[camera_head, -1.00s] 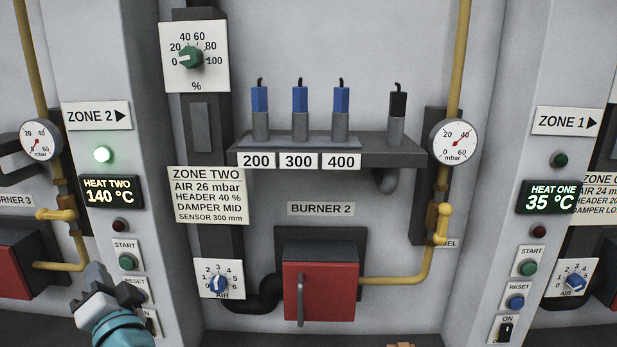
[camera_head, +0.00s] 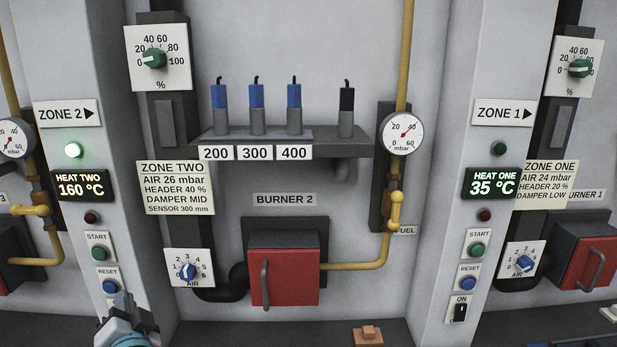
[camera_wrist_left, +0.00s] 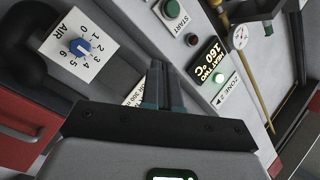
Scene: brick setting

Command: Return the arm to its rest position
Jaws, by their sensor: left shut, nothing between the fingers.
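My left gripper (camera_head: 124,306) shows at the lower left of the head view, low in front of the Zone 2 pillar, below its blue reset button (camera_head: 107,285). In the left wrist view its fingers (camera_wrist_left: 162,85) are together with nothing between them. The air knob (camera_wrist_left: 80,46) lies to the left of the fingers there, and the lit Heat Two display (camera_wrist_left: 209,61) to the right. That display (camera_head: 82,185) reads 160 °C in the head view, with a lit green lamp (camera_head: 73,150) above it. My right gripper is not in view.
The red Burner 2 door (camera_head: 288,278) is shut, beside the yellow fuel pipe (camera_head: 355,265). A shelf (camera_head: 355,143) holds three blue-topped sensors and one black-topped one. A small orange-brown block (camera_head: 368,335) shows at the bottom edge. Open space lies before the wall.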

